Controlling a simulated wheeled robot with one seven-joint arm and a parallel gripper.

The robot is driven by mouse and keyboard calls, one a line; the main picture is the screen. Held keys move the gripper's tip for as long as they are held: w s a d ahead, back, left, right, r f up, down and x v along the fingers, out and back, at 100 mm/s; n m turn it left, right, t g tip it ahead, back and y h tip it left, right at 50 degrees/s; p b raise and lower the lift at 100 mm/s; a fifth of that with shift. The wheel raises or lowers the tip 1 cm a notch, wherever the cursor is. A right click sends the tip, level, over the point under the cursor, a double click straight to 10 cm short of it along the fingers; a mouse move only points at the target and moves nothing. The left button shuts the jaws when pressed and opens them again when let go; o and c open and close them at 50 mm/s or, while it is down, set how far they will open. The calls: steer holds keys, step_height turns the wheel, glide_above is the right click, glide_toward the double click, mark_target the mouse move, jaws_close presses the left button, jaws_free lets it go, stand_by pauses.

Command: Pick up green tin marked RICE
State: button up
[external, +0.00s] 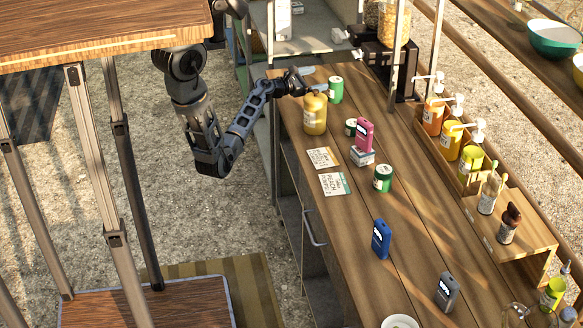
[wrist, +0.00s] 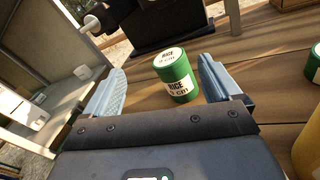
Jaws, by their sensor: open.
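The green tin marked RICE (wrist: 178,82) stands upright on the wooden counter in the wrist view, with a white lid and a white label. It lies ahead of my gripper (wrist: 163,68), between the lines of the two fingers and nearer the right one. The blue-grey fingers are spread apart with nothing held. In the external view a green tin (external: 336,90) stands at the counter's far end, just right of my gripper (external: 312,79), and matches it in place. The gap to the tin is hard to judge.
A yellow jar (external: 314,115) stands close in front of my gripper. Other green tins (external: 383,179) (external: 351,127), a pink device (external: 364,134) and cards (external: 322,158) lie farther along the counter. A black-based dispenser (external: 388,62) stands behind the tin. Pump bottles (external: 450,138) line the right.

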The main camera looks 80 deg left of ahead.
mark_target(329, 91)
steer(key=f+n, duration=0.1)
steer(key=f, duration=0.1)
steer(key=w+f+n+b, duration=0.1)
steer(key=f, duration=0.3)
steer(key=shift+w+a+f+n+t+b, duration=0.15)
steer(key=shift+a+f+n+t+b, duration=0.1)
steer(key=shift+n+t+b, duration=0.15)
steer(key=shift+x, duration=3.75)
steer(key=shift+d+f, duration=0.15)
steer(key=c, duration=1.2)
steer(key=shift+o, duration=0.2)
